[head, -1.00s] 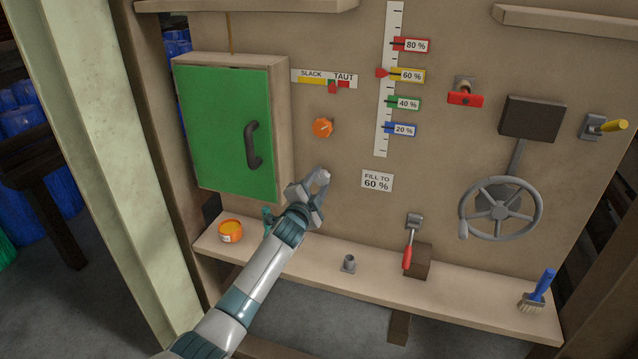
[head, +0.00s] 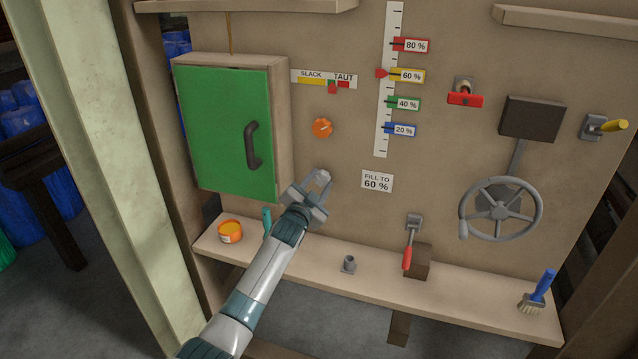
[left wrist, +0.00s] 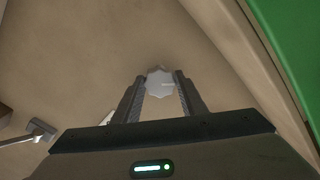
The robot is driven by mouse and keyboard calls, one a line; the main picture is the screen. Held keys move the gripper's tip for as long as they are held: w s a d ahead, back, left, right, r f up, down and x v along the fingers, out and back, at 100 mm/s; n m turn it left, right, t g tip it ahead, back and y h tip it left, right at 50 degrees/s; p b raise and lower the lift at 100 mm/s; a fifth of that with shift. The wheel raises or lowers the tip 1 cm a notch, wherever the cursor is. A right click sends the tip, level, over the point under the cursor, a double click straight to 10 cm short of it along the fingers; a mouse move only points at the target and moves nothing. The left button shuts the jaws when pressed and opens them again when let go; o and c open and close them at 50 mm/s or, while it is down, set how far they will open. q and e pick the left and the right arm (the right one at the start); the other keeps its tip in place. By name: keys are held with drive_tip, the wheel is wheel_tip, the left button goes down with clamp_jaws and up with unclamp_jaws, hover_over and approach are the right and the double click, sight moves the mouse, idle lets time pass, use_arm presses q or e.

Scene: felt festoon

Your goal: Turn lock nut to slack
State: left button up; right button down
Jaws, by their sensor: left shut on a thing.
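The lock nut (left wrist: 159,82) is a pale grey, lobed piece on the board, seen between my left fingertips in the left wrist view. My left gripper (head: 318,187) is shut on it, below the orange knob and right of the green door; the fingers partly hide the nut in the head view. The slack-taut gauge (head: 312,78) is above, with yellow at the slack end and red at the taut end. Its red pointer (head: 333,88) stands near the taut side. My right gripper is not in view.
A green door (head: 225,130) with a dark handle stands close left of the gripper. An orange knob (head: 322,128) is above. The shelf (head: 310,262) below bears an orange tub (head: 230,231) and a brush (head: 538,291). A handwheel (head: 500,208) is at the right.

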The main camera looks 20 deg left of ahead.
use_arm(q)
drive_tip(key=shift+f, duration=0.15)
drive_tip(key=o, duration=1.1)
drive_tip(key=shift+c, duration=0.2)
drive_tip(key=shift+s, duration=0.2)
drive_tip(key=s+b, duration=0.3)
drive_tip(key=s, duration=1.4)
drive_tip(key=shift+a, duration=0.25)
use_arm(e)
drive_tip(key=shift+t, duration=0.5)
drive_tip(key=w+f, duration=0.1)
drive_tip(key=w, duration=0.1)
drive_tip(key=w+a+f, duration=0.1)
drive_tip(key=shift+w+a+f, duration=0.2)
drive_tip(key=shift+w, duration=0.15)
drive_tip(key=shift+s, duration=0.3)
